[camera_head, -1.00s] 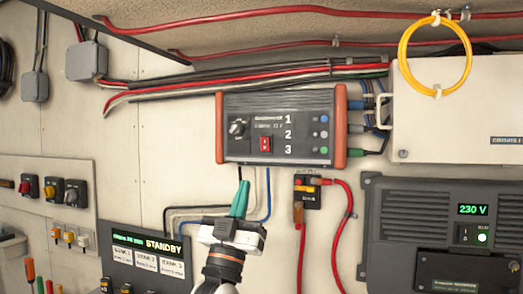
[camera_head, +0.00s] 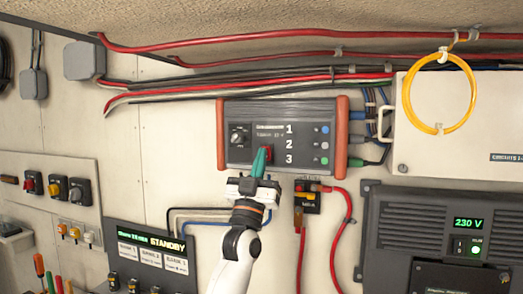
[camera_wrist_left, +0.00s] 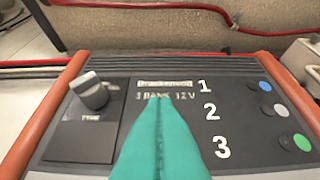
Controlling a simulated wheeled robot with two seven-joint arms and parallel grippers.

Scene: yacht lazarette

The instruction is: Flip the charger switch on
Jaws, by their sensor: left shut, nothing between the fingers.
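The charger (camera_head: 300,133) is a dark grey box with orange end caps on the wall, with a rotary knob (camera_head: 239,139) at its left and the numbers 1, 2, 3 beside indicator dots. Its red switch (camera_head: 267,150) is mostly covered by the teal fingertips of my left gripper (camera_head: 260,161). The fingers are shut with nothing between them, and their tips are at the switch; I cannot tell whether they touch it. In the left wrist view the charger face (camera_wrist_left: 255,135) fills the picture, and the teal fingers (camera_wrist_left: 160,140) hide the switch. My right gripper is not in view.
Right of the charger are a white box (camera_head: 455,125) with a yellow cable loop (camera_head: 405,95) and a dark inverter (camera_head: 440,235) reading 230 V. Below are a red-cabled breaker (camera_head: 307,198) and a STANDBY panel (camera_head: 150,255). Red cables (camera_head: 220,42) run above.

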